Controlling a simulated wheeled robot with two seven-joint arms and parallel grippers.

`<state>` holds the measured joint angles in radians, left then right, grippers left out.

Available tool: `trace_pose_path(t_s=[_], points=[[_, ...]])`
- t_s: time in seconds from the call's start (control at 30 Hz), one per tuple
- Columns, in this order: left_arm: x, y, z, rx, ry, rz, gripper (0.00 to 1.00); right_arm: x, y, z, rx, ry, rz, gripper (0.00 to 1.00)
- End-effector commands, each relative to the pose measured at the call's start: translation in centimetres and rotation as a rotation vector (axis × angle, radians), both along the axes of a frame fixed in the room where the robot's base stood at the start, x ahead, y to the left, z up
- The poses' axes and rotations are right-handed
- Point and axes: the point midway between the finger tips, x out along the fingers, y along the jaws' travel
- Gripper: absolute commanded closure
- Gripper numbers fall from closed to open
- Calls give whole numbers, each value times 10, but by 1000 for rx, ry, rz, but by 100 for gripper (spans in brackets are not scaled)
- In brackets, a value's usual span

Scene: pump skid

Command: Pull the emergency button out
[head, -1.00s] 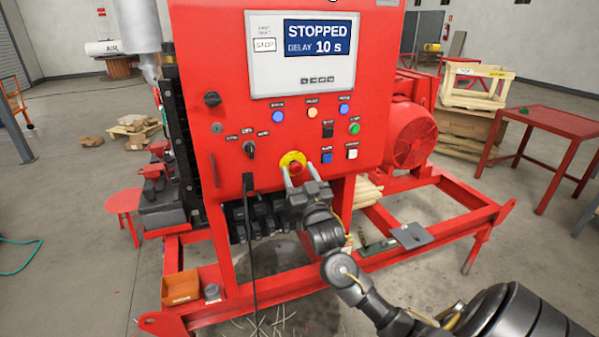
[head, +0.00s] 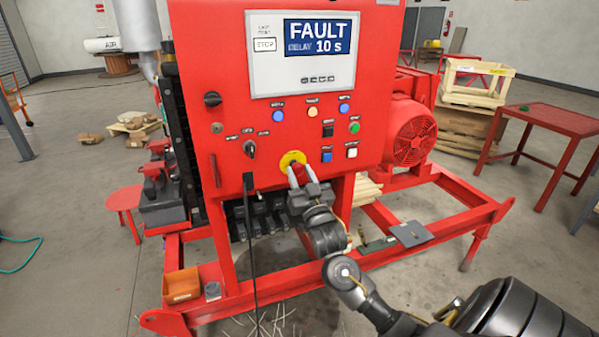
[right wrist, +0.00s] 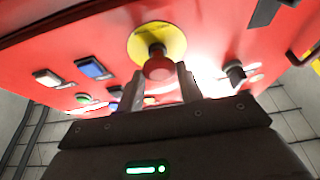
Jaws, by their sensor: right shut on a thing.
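The emergency button is a red mushroom knob (right wrist: 159,68) on a round yellow plate (right wrist: 172,42), low on the red control panel (head: 225,85). In the head view the yellow plate shows at the panel's lower middle (head: 291,158), with the knob partly hidden between my fingers. My right gripper (head: 302,175) reaches up from below and is shut on the knob, one finger on each side; its fingers also show in the right wrist view (right wrist: 161,85). The panel's display (head: 318,43) reads FAULT, DELAY 10 s. My left gripper is out of view.
A black rotary switch (head: 250,148) sits left of the button. Blue (head: 326,156) and white (head: 351,152) push buttons sit close to its right. A black cable (head: 251,240) hangs down the panel's front. The red skid frame (head: 400,245) runs below my right arm.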

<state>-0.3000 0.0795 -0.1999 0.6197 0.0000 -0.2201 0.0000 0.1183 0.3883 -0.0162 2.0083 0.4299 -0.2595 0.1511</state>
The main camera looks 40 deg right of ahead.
Motion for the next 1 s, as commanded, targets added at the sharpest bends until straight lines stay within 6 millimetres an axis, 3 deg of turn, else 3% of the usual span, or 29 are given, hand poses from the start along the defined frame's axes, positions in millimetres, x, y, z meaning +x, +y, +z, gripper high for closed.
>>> trace_pose_path(t_s=[0.1,0.13,0.27,0.67,1.0], points=[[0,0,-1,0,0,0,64,0,1,-2,0,1,2,100],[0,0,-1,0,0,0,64,0,1,-2,0,1,2,61],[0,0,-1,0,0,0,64,0,1,-2,-1,1,3,44],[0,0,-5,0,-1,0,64,-7,4,-6,0,0,3,43],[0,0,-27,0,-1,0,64,-63,23,-33,1,1,4,43]])
